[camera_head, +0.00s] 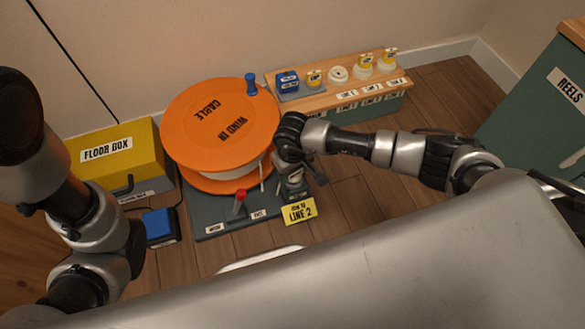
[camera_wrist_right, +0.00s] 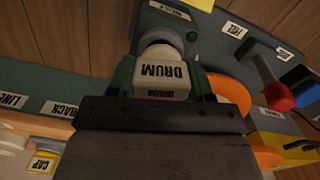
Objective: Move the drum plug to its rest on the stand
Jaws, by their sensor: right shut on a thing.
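The drum plug (camera_wrist_right: 160,78) is a pale block labelled DRUM in the right wrist view. My right gripper (camera_head: 293,174) is shut on it, with a finger at each side. Beyond the plug is a round grey collar (camera_wrist_right: 163,38); I cannot tell whether the plug is seated in it or just above it. In the head view the gripper points down at the right side of the dark stand (camera_head: 208,213), beside the orange cable drum (camera_head: 215,115), and mostly hides the plug. My left arm is at the left edge; its gripper is out of view.
A red-topped lever (camera_head: 240,197) stands on the stand's front, with a yellow LINE 2 card (camera_head: 299,211) to its right. A wooden-topped rack (camera_head: 320,97) with several plugs and caps is behind. A yellow floor box (camera_head: 125,160) and blue block (camera_head: 159,225) are at left.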

